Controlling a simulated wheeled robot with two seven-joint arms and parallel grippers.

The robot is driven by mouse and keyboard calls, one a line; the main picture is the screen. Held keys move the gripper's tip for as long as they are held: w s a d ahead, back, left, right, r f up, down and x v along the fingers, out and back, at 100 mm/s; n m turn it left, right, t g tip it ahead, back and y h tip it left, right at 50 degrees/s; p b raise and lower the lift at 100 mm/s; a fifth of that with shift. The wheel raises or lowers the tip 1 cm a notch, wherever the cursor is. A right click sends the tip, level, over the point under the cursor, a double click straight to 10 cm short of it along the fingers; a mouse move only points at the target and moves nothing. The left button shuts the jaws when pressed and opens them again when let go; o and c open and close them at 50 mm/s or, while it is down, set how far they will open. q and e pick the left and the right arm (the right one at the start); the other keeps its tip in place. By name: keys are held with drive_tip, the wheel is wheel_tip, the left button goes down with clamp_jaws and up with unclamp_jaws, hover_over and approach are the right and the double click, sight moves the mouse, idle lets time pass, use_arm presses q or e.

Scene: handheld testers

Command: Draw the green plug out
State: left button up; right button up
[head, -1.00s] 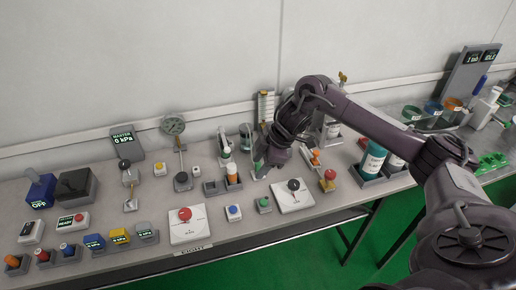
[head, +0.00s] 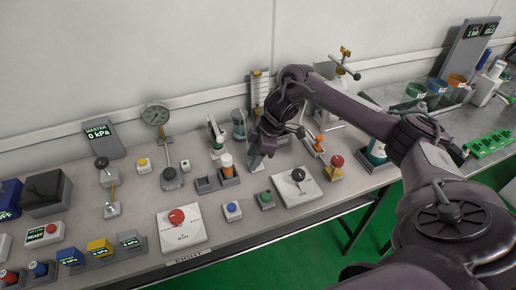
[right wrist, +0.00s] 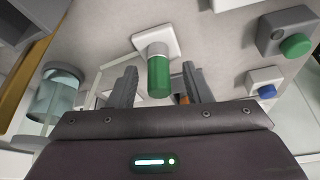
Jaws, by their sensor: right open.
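The green plug (right wrist: 158,76) is a green cylinder below a grey collar on a white square base in the right wrist view. My right gripper (right wrist: 160,68) is open, with one finger on each side of the plug. A gap shows beside the plug, so it is not clasped. In the head view my right gripper (head: 257,162) points down at the bench behind the green push button, and it largely hides the plug there. My left gripper is not in view.
A green push button (head: 266,199) and a blue one (head: 232,210) stand in front. A white plate with a black knob (head: 310,194) is to the right. A glass cylinder (head: 239,126) stands close behind my gripper.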

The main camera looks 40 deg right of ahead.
drive_tip(key=shift+f, duration=0.2)
drive_tip(key=c, duration=0.6)
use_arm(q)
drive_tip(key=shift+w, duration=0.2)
use_arm(e)
clamp_jaws()
